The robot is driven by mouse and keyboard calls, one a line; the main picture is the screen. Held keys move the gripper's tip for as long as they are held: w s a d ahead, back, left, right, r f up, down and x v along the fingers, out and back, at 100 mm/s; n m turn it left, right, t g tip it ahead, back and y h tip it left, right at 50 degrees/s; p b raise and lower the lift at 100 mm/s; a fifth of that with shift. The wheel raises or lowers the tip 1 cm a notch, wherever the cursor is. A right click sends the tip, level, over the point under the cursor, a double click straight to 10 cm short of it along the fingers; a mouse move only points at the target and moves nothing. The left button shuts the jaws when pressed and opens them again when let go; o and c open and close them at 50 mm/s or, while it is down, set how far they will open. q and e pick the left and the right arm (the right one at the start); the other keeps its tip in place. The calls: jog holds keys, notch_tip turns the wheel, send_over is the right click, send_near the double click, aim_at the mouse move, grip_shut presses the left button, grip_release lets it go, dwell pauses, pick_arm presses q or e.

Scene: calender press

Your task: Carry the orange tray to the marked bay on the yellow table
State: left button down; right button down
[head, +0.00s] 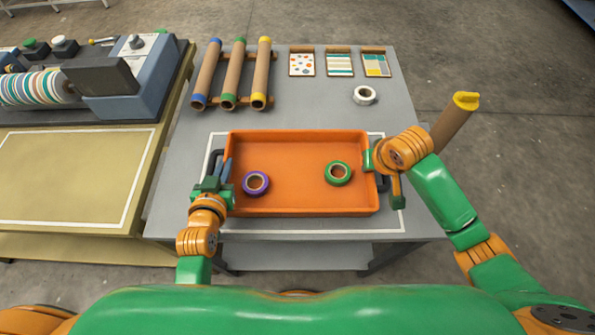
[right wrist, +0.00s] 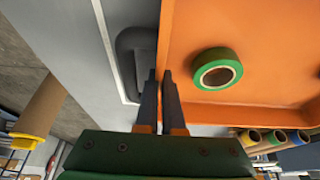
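The orange tray (head: 300,205) rests on the grey table inside a white outline, with dark handles on its left and right ends. A purple tape roll (head: 256,183) and a green tape roll (head: 338,173) lie in it. My left gripper (head: 226,168) is at the tray's left wall, its fingers close together on the rim. My right gripper (right wrist: 160,78) has its fingers close together astride the right wall, beside the right handle (right wrist: 130,50). The yellow table (head: 40,238) stands at the left, its white-outlined bay (head: 70,178) empty.
A press with a striped roller (head: 40,88) stands at the back of the yellow table. Behind the tray are a rack of brown rolls (head: 232,75), several pattern cards (head: 339,63) and a white tape roll (head: 364,95). A yellow-capped brown roll (head: 455,118) rises near my right arm.

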pick_arm(q)
jog(key=shift+r, duration=0.1)
pick_arm(e)
jog(key=shift+r, duration=0.15)
